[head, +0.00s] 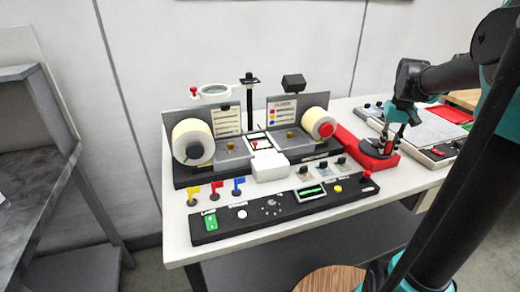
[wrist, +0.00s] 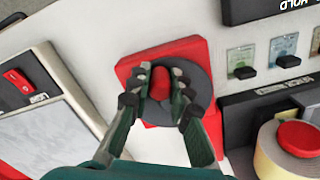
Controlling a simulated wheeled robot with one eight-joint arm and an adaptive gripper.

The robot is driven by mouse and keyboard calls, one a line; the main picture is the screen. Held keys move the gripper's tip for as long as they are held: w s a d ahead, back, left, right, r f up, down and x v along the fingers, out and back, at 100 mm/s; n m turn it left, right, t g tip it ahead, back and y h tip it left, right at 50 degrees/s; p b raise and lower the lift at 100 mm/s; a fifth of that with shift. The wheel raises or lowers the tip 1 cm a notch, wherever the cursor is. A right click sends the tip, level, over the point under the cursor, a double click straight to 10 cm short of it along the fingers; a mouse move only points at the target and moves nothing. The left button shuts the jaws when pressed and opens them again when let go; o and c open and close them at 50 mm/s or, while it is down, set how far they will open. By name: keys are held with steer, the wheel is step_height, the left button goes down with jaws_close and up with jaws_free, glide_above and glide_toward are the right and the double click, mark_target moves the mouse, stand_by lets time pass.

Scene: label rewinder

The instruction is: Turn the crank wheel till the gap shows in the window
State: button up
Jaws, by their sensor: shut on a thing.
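The crank wheel (wrist: 191,73) is a dark disc on a red base (wrist: 211,122). In the head view the red base (head: 351,152) stands right of the rewinder, with the dark wheel (head: 371,146) on top. My gripper (wrist: 158,107) is shut on the wheel's red knob (wrist: 159,84), from above; in the head view my gripper (head: 396,133) is over the wheel's right side. The small framed window (head: 258,143) sits between the two label rolls, with a red pointer in it. Whether a gap shows there is too small to tell.
A white label roll (head: 192,143) is at the left and one with a red hub (head: 314,124) at the right. A control panel (head: 280,209) with a green-lit display runs along the front. Another device (head: 428,128) stands close right of the wheel.

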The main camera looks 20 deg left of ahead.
steer(key=o, duration=0.9)
steer(key=shift+r, duration=4.5)
